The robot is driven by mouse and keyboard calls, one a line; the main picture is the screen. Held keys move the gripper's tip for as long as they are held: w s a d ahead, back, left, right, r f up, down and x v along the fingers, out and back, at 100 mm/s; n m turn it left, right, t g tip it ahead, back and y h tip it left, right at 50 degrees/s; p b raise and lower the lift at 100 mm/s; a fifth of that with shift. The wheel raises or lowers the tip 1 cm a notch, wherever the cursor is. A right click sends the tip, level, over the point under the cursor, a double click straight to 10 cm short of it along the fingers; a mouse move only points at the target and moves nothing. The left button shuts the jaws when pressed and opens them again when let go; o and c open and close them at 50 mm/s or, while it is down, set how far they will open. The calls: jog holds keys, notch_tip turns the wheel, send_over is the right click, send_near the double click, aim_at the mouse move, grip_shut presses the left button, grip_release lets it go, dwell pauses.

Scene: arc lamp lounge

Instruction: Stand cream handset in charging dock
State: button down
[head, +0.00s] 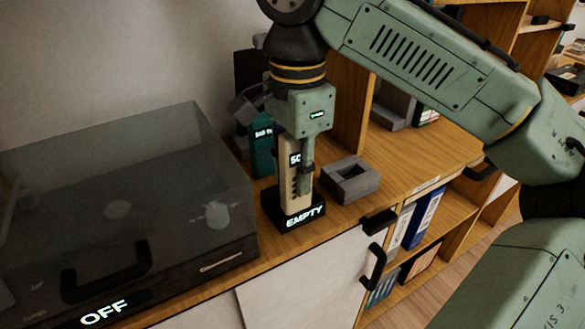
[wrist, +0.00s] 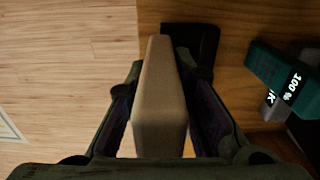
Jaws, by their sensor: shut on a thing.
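The cream handset (head: 289,192) is upright in my gripper (head: 302,178), which is shut on it. It also shows between the fingers in the wrist view (wrist: 160,95). The black charging dock (head: 303,221) stands on the wooden top near the front edge, and its front display reads EMPTY. In the head view the handset's lower end overlaps the dock's top. In the wrist view the dock (wrist: 203,42) shows mostly to the right of the handset's far end. I cannot tell whether the handset is inside the dock or just above it; its bottom is hidden.
A teal unit (head: 262,150) stands close behind the dock, its display reading 100 % in the wrist view (wrist: 283,78). A grey hollow block (head: 350,181) lies to the right. A large smoky-lidded box (head: 120,190) marked OFF fills the left. Shelves and cabinet handles lie right and below.

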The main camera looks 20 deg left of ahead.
aim_at(293, 172)
jog(key=shift+w+a+f+p, duration=0.1)
jog(key=shift+w+a+f, duration=0.25)
jog(key=shift+w+f, duration=0.3)
jog(key=shift+w+a+f+p, duration=0.1)
jog(key=shift+w+a+f, duration=0.25)
jog(key=shift+w+f, duration=0.25)
jog(key=shift+w+a+f+p, duration=0.1)
jog(key=shift+w+a+f, duration=0.25)
jog(key=shift+w+f, duration=0.3)
jog(key=shift+f, duration=0.2)
jog(key=c, duration=1.4)
grip_release()
notch_tip(293, 172, up, 8)
jog(key=shift+f, duration=0.1)
